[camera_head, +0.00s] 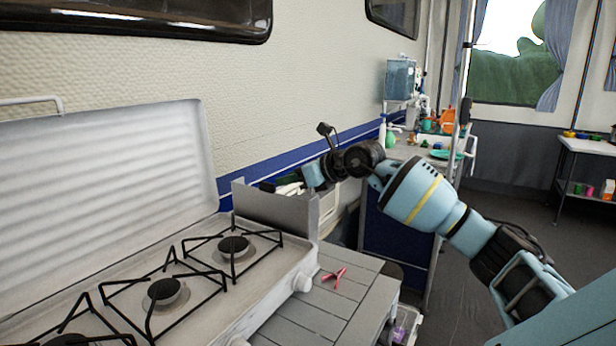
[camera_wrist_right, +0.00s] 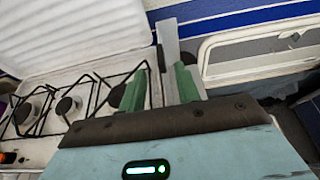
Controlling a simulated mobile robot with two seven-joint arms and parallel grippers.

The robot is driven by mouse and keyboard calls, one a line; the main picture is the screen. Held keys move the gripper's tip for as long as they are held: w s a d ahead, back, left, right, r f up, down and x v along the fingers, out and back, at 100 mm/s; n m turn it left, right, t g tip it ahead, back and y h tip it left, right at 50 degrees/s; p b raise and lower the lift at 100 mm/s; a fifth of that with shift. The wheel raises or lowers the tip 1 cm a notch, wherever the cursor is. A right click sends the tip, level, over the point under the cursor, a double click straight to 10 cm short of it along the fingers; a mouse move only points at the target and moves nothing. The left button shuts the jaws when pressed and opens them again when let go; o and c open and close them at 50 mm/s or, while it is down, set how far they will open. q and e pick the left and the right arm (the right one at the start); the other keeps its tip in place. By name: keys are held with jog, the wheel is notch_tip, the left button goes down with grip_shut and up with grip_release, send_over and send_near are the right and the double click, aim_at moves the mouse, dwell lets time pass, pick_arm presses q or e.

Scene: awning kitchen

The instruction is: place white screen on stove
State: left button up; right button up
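The stove (camera_head: 200,300) is white with black grates and several burners. It also shows at the left of the right wrist view (camera_wrist_right: 62,125). The white screen (camera_head: 280,212) appears as a pale upright panel at the stove's right end, above the grey slatted side shelf. In the right wrist view the screen (camera_wrist_right: 168,45) is seen nearly edge-on. My right gripper (camera_head: 288,184) is at the screen's upper edge, partly hidden behind it. Its green fingers (camera_wrist_right: 160,88) are apart, with the screen's edge between them and some gap visible. My left gripper is not in view.
The stove's raised white lid (camera_head: 105,165) stands against the wall. A red item (camera_head: 334,277) lies on the slatted shelf (camera_head: 320,310). A counter with bottles and dishes (camera_head: 440,160) stands behind my right arm. Floor is free at the right.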

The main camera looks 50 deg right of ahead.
jog(key=b+v, duration=0.3)
jog(key=v, duration=0.2)
jog(key=shift+s, duration=0.2)
jog(key=shift+r, duration=0.1)
dwell(0.4)
dwell(1.3)
